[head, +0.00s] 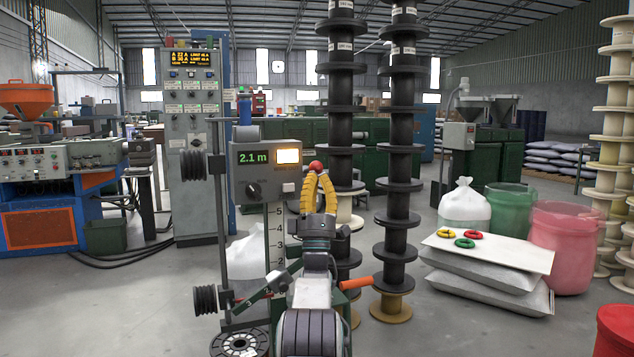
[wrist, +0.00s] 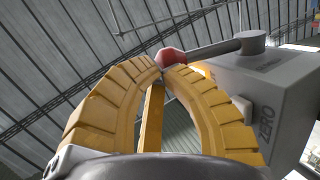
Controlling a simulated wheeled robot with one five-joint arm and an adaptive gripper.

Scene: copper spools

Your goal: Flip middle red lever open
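A red ball knob (head: 317,166) sits at the tips of my gripper (head: 318,176). In the wrist view the red knob (wrist: 171,57) is on a grey arm running right to a round pivot on a grey box. My gripper (wrist: 164,70) has bowed yellow fingers with their tips almost together, just below the knob. The tips overlap its lower edge in the picture; I cannot tell whether they touch or hold it. The grey counter box (head: 263,172) shows "2.1 m" and a lit lamp. I cannot make out a row of levers.
An orange-red handle (head: 356,283) sticks out right of my arm, low down. Black spool stacks (head: 398,150) stand close on the right. A white board (head: 488,250) with coloured rings lies on sacks farther right. Open floor (head: 130,300) shows at left.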

